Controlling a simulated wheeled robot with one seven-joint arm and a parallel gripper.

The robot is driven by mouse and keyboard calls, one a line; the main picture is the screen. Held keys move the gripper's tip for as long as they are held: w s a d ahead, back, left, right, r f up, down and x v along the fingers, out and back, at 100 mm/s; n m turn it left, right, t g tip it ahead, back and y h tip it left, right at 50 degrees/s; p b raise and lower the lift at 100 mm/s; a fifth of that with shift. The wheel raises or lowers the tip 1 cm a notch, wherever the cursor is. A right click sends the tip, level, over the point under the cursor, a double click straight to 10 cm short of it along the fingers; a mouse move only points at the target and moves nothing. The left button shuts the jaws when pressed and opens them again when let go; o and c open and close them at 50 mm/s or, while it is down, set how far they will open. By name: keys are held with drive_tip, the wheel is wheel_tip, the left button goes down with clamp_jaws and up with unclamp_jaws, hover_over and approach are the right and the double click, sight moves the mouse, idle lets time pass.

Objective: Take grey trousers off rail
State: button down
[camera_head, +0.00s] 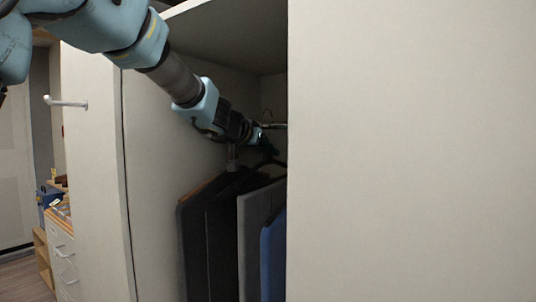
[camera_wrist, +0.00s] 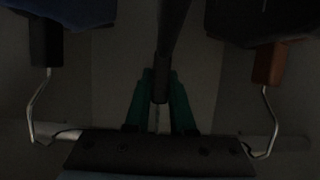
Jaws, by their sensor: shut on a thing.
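The grey trousers (camera_head: 258,225) hang inside the open wardrobe, between a black garment and a blue one. My arm reaches in from the upper left. My gripper (camera_head: 266,142) is at the top of the hangers, just under the rail (camera_head: 273,125). In the wrist view, the teal fingers of my gripper (camera_wrist: 160,82) are shut on a dark hanger (camera_wrist: 173,35) in the middle, between the two neighbouring hangers. This seems to be the hanger of the grey trousers. The wrist view is dim, so the hook and its contact with the rail are unclear.
The black garment (camera_head: 208,240) hangs close on the left and the blue garment (camera_head: 272,255) close on the right. A pale wardrobe panel (camera_head: 410,150) hides the right side. A door with a handle (camera_head: 68,103) stands left. Neighbouring metal hooks (camera_wrist: 38,100) flank my gripper.

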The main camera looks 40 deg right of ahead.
drive_tip(key=shift+r, duration=0.55)
drive_tip(key=shift+a+f, duration=0.15)
drive_tip(key=shift+a, duration=0.1)
drive_tip(key=s+a, duration=0.1)
drive_tip(key=a, duration=0.4)
drive_tip(key=s+a+b, duration=0.1)
drive_tip(key=s+a, duration=0.1)
drive_tip(key=a, duration=0.4)
drive_tip(key=s+a, duration=0.1)
drive_tip(key=a, duration=0.5)
drive_tip(key=shift+s+b, duration=0.3)
drive_tip(key=shift+b, duration=0.05)
drive_tip(key=shift+r+p, duration=1.2)
drive_tip(key=shift+p, duration=0.35)
drive_tip(key=s+a+p, duration=0.1)
drive_tip(key=a+p, duration=0.2)
drive_tip(key=a, duration=0.3)
drive_tip(key=shift+s+a, duration=0.35)
